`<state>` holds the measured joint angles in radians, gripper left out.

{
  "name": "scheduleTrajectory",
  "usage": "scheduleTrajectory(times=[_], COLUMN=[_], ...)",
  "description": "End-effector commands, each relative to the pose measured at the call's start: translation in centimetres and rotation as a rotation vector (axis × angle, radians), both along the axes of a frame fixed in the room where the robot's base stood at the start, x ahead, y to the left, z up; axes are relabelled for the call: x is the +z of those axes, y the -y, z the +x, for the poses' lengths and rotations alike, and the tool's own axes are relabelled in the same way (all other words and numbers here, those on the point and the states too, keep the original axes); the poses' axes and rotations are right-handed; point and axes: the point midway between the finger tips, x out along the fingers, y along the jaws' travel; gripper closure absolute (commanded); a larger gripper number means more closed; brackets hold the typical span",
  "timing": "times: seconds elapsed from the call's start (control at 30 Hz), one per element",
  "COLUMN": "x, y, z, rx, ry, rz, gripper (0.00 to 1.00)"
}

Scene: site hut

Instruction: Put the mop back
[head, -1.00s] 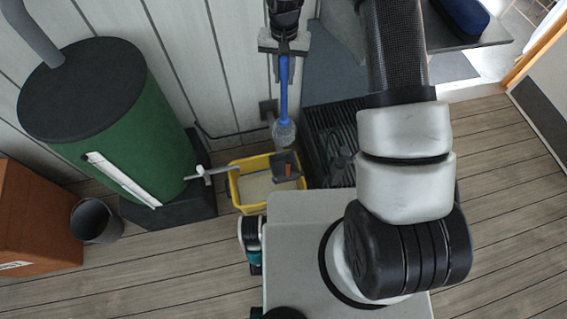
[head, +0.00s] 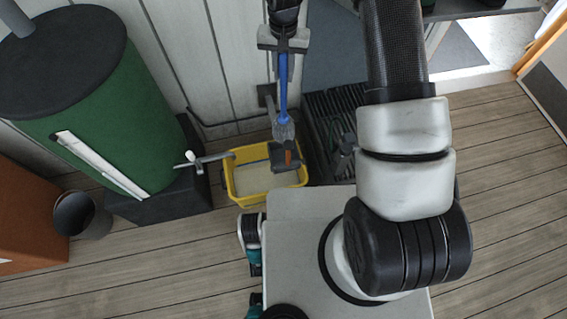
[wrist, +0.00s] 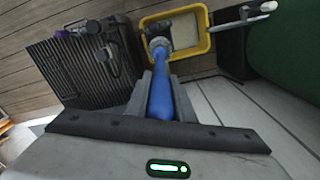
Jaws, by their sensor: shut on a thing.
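The mop has a blue handle (head: 284,92) and a grey-white head (head: 284,131). My gripper (head: 283,45) is shut on the blue handle near its upper part and holds the mop head-down. In the wrist view the handle (wrist: 160,98) runs between the two fingers of my gripper (wrist: 161,88). The yellow bucket (head: 231,188) stands on the floor below, with a dark grey wringer (head: 284,157) at its right side. In the head view the mop head appears just over the wringer; I cannot tell whether they touch.
A plank wall is behind.

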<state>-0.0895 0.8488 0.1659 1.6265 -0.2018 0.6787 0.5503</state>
Motion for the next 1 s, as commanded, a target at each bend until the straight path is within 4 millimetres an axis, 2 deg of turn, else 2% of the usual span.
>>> scheduleTrajectory(times=[0.03, 0.2, 0.3, 0.57, 0.8, 1.0], x=[-2.7, -6.7, -8.4, -10.7, -14.9, -16.5], y=[0.0, 0.0, 0.0, 0.0, 0.0, 0.0], z=[0.1, 0.1, 0.1, 0.0, 0.0, 0.1], rx=[0.0, 0.0, 0.0, 0.0, -0.001, 0.001], ry=[0.001, 0.002, 0.002, 0.0, 0.0, 0.001], rz=[0.001, 0.001, 0.001, 0.0, 0.001, 0.0], gripper=[1.0, 1.0, 1.0, 1.0, 1.0, 1.0])
